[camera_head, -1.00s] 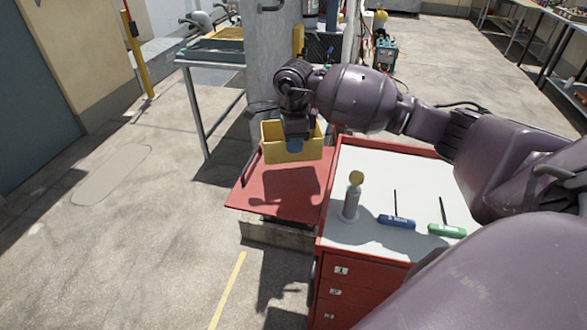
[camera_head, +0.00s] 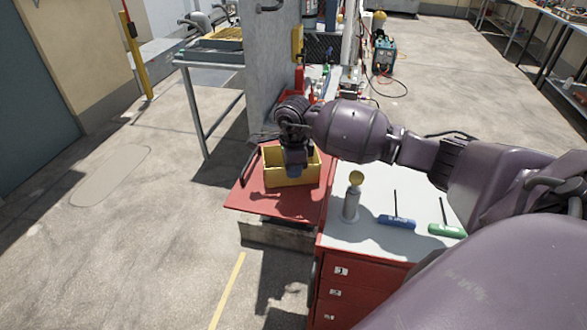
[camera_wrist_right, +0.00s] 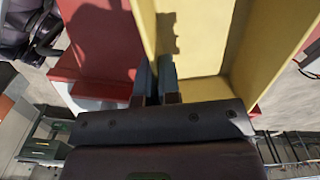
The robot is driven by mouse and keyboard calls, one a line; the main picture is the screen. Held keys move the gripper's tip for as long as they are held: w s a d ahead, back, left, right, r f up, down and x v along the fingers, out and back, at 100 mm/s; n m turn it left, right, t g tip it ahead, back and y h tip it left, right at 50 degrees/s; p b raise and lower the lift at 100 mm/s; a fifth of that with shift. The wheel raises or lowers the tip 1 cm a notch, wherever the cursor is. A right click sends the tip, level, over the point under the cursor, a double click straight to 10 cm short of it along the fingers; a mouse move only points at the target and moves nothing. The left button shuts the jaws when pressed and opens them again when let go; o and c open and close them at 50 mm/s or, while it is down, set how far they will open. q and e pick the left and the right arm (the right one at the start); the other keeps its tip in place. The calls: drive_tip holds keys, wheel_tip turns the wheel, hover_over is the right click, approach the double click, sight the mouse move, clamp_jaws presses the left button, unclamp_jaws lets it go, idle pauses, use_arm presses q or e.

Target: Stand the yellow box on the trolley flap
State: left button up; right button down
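The yellow box (camera_head: 309,176) is an open-topped bin. It is upright over the red trolley flap (camera_head: 262,202), low and seemingly at the flap's surface; I cannot tell for certain whether it touches. My right gripper (camera_head: 294,172) reaches down at the box's near wall. In the right wrist view the two fingers (camera_wrist_right: 157,82) are closed on either side of the wall of the yellow box (camera_wrist_right: 205,42), with the red flap (camera_wrist_right: 98,38) beside it. The red trolley (camera_head: 362,270) has a pale top. My left gripper is out of view.
A grey post (camera_head: 268,75) rises behind the flap. A metal table (camera_head: 212,62) stands at the back left. The floor left is clear.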

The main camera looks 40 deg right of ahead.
drive_tip(key=shift+f, duration=0.1)
drive_tip(key=c, duration=1.4)
unclamp_jaws()
drive_tip(key=shift+o, duration=0.3)
drive_tip(key=shift+r, duration=0.25)
wheel_tip(320, 180, up, 12)
drive_tip(key=shift+f, duration=0.15)
